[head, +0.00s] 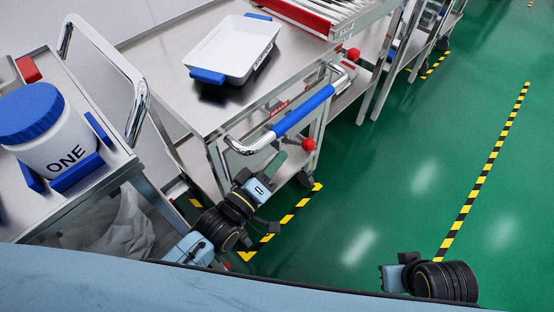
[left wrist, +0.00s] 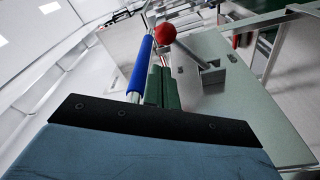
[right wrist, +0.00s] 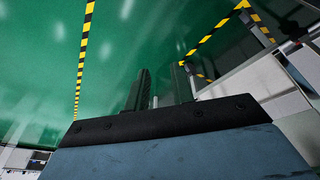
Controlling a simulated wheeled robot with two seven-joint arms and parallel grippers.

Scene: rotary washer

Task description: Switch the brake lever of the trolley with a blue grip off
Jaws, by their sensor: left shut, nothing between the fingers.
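The trolley (head: 150,62) has a push handle with a blue grip (head: 303,111); the grip also shows in the left wrist view (left wrist: 142,62). Its brake lever ends in a red ball (head: 309,144), below the handle at the trolley's end. In the left wrist view the red ball (left wrist: 166,32) stands on a grey metal bracket (left wrist: 207,68). My left gripper (head: 288,158) is shut and empty, below the blue grip and just left of the ball.
A white tray (head: 233,48) with blue handles lies on the trolley. Another trolley at the left carries a white jar (head: 60,135) with a blue lid. More trolleys stand behind. The green floor (head: 420,150) at the right is clear, with yellow-black tape lines (head: 485,170).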

